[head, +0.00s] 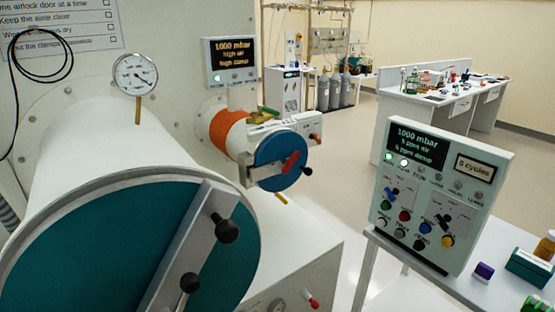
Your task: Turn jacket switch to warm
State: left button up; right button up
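No switch in the head view carries a label I can read as the jacket switch. An orange band (228,131) wraps the small airlock tube. A white box (303,122) beside that tube carries a small red-tipped lever (314,137). Neither of my grippers is in view.
A large airlock with a teal door (95,253) and black knobs fills the lower left. Another red-tipped lever (314,303) sits low. A purple-capped item (483,272) lies right of the panel. Open floor lies behind.

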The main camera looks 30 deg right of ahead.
aim_at(317, 140)
jog(key=z, duration=1.25)
